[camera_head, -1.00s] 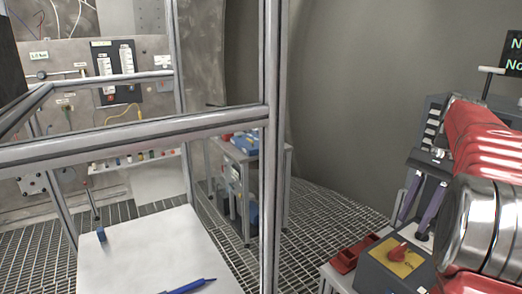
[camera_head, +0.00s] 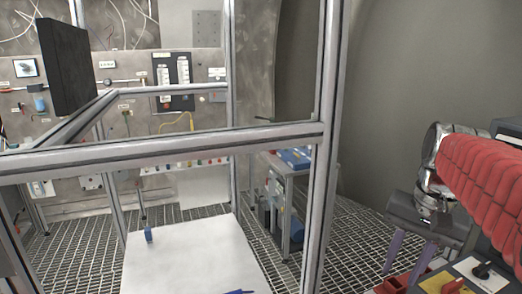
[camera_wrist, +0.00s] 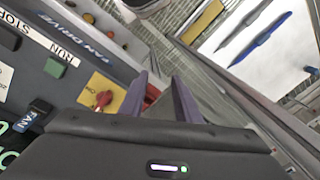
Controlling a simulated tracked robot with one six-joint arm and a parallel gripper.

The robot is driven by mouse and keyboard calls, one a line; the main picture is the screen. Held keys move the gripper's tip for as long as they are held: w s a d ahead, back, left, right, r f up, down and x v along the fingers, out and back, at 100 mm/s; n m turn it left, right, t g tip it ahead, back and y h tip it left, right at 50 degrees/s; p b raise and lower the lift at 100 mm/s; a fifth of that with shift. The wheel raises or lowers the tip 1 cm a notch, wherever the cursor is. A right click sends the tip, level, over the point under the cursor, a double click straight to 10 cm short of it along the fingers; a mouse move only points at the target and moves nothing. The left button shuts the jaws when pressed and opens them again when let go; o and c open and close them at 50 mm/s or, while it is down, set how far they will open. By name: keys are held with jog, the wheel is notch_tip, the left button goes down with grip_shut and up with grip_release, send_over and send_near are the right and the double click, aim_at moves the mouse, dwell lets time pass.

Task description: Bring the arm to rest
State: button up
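My gripper (camera_head: 408,256) hangs at the right of the head view, at the end of my red-sleeved arm. Its two purple fingers point down. The wrist view shows the fingers of my gripper (camera_wrist: 160,88) apart, with nothing visible between them. Below them is a control box with a yellow plate and red knob (camera_wrist: 103,99). In the head view, the gripper appears close to a red tray (camera_head: 405,281) and the box's yellow plate (camera_head: 483,269); I cannot tell the exact clearance.
A metal frame post (camera_head: 328,150) stands left of my arm. A white tabletop (camera_head: 190,262) carries a small blue block (camera_head: 148,235) and a blue pen (camera_wrist: 262,38). A fan-drive panel (camera_wrist: 75,45) lies close to the fingers. Grating floor and a bare curved wall lie behind.

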jog(key=s+a+f+n+t, duration=0.4)
jog(key=s+a+f+n, duration=0.3)
jog(key=a, duration=0.5)
jog(key=shift+s+a+f+t+h, duration=0.3)
jog(key=shift+s+f, duration=0.45)
jog(key=shift+s, duration=0.35)
